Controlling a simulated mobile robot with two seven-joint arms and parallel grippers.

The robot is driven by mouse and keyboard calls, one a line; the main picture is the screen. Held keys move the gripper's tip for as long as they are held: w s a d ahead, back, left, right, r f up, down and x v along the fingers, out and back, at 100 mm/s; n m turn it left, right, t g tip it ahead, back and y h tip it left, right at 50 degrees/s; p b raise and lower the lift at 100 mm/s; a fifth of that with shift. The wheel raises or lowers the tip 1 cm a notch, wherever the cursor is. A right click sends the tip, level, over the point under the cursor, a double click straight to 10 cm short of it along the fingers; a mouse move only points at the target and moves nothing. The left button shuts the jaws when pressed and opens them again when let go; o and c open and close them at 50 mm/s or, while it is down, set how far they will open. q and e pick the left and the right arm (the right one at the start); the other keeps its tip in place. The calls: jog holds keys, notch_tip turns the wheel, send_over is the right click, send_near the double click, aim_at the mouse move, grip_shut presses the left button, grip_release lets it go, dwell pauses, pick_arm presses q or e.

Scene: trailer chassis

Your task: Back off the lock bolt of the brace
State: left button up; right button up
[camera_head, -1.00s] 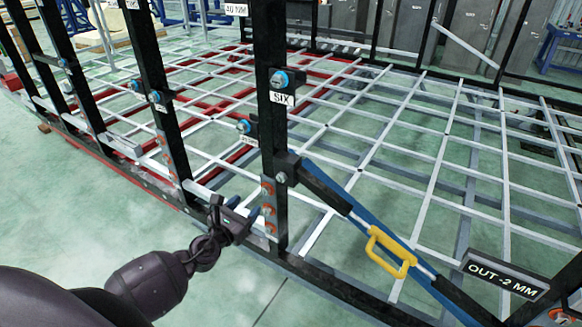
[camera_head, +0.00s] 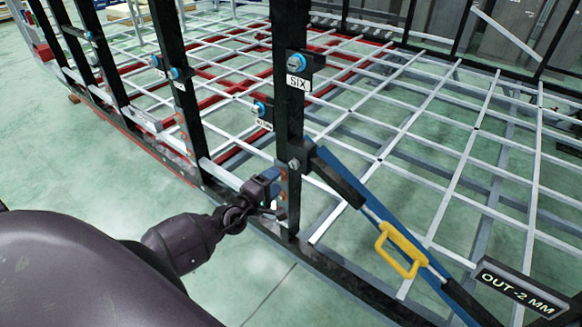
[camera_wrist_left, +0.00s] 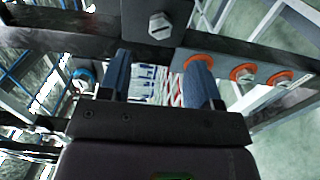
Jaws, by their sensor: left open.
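The brace (camera_head: 345,182) is a blue and black diagonal bar with a yellow handle (camera_head: 398,250). It runs from the black post marked SIX (camera_head: 289,130) down to the lower right. A grey hex bolt (camera_head: 295,164) sits on the post at the brace's upper end. A grey hex bolt on a dark plate also shows in the left wrist view (camera_wrist_left: 160,24), just beyond the fingertips. My left gripper (camera_head: 272,194) is open and empty, close to the post and below that bolt; its two blue fingers (camera_wrist_left: 162,62) stand apart. My right gripper is out of view.
Orange-ringed bolts (camera_wrist_left: 242,75) line the post beside my left fingers. Blue-headed bolts (camera_head: 296,60) stick out of the posts. A sign reading OUT -2 MM (camera_head: 520,288) stands at lower right. A dark bottom rail (camera_head: 330,268) runs below; green floor (camera_head: 70,160) is clear at left.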

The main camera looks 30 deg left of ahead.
aim_at(293, 166)
pick_arm(q)
jog(key=w, duration=0.6)
jog(key=shift+w+d, duration=0.25)
jog(key=shift+d, duration=0.05)
jog(key=shift+w, duration=0.7)
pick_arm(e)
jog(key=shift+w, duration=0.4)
pick_arm(q)
jog(key=c, duration=0.9)
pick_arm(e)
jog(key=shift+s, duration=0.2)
pick_arm(q)
jog(key=shift+n+b, duration=0.3)
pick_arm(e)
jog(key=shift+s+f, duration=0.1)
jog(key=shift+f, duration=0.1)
